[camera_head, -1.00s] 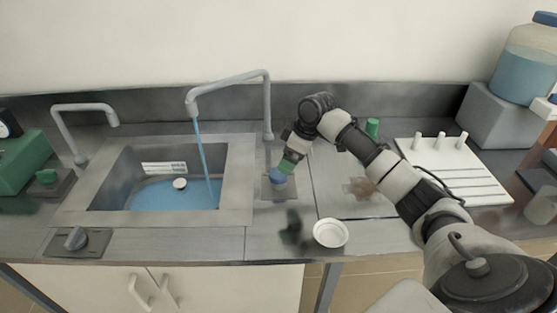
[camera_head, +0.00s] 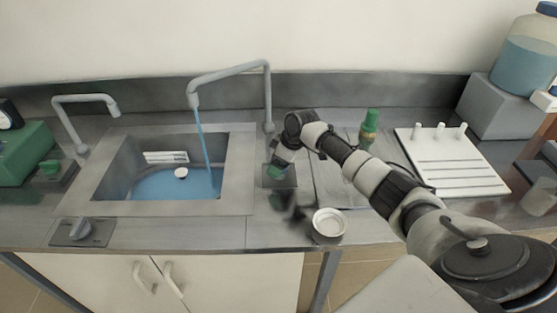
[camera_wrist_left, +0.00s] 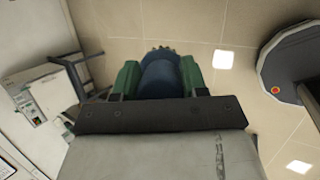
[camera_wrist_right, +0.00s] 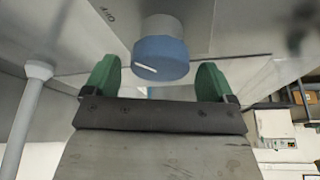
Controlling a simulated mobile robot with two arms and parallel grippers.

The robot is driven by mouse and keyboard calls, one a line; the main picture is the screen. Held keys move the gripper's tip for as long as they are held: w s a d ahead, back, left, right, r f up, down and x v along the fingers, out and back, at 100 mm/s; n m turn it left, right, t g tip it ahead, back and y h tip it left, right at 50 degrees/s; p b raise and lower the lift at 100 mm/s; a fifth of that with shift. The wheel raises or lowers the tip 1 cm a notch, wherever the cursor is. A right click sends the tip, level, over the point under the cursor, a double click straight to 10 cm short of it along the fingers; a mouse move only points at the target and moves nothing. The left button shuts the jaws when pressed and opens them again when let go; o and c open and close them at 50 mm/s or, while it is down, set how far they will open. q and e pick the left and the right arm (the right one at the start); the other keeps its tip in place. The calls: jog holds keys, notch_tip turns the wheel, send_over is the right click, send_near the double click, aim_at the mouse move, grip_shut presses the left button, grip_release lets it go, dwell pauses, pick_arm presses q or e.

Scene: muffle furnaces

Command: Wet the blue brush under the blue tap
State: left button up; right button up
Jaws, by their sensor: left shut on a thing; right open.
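The blue brush (camera_wrist_left: 160,78), a blue body with a dark jagged end, is between the green fingers of my left gripper (camera_wrist_left: 160,76), which is shut on it. That gripper does not show in the head view. The blue tap's spout (camera_head: 192,99) pours a blue stream (camera_head: 205,150) into the sink (camera_head: 104,180). My right gripper (camera_head: 275,172) is at the tap's control plate, right of the sink. In the right wrist view my right gripper (camera_wrist_right: 155,80) is open, with the blue knob (camera_wrist_right: 160,58) between and just beyond its fingertips. "OFF" lettering shows on the plate.
A second tap (camera_head: 85,98) and a grey knob (camera_head: 79,230) are at the left. A white dish (camera_head: 329,223) is near the front edge. A green-topped item (camera_head: 369,122) stands behind my right arm; a white rack (camera_head: 450,175) is at the right.

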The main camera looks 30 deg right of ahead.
jog(key=shift+w+f, duration=0.1)
jog(key=shift+f, duration=0.05)
jog(key=shift+c, duration=0.5)
